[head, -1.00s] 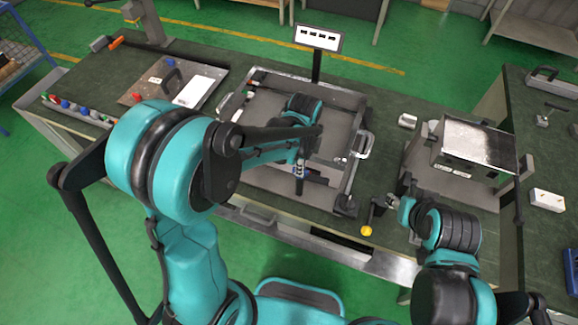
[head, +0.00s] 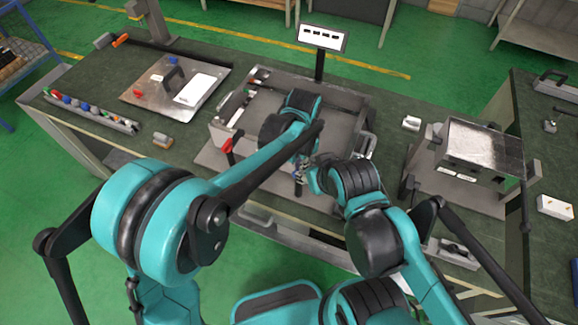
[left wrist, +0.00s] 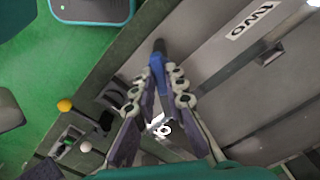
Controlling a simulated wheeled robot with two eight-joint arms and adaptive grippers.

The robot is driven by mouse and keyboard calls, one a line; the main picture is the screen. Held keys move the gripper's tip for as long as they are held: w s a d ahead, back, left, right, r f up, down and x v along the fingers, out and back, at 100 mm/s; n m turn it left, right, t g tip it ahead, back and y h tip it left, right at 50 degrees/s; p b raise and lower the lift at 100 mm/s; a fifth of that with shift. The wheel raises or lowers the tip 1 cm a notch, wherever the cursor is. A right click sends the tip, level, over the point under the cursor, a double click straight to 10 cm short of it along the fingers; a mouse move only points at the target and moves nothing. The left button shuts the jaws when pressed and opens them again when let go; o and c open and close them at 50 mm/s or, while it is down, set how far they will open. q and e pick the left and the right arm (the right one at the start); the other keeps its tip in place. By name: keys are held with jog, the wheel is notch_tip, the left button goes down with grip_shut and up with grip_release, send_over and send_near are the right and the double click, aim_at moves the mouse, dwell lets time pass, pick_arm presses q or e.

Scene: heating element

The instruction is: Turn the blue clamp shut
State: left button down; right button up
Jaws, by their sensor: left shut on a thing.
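The blue clamp (left wrist: 157,74) shows in the left wrist view as a blue handle with a dark end, at the front edge of the grey fixture (left wrist: 225,75). My left gripper (left wrist: 158,82) is shut on this handle, with a finger on each side. In the head view my left gripper (head: 299,166) is low over the fixture's front side, and the arm mostly hides the clamp. My right gripper (head: 314,168) is close beside it on the right. Its fingers are too small and covered to tell open or shut.
A red clamp handle (head: 228,147) stands at the fixture's left front. A metal box (head: 480,148) on a stand is to the right. A plate with a white panel (head: 195,90) and a tool rail (head: 88,110) lie left. Bench between them and the fixture is mostly clear.

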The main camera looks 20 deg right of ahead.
pick_arm(q)
jog(key=n, duration=0.6)
jog(key=shift+b, duration=0.35)
jog(key=shift+n, duration=0.4)
jog(key=c, duration=1.6)
grip_release()
jog(key=shift+o, duration=0.2)
jog(key=shift+r, duration=0.15)
notch_tip(320, 180, up, 12)
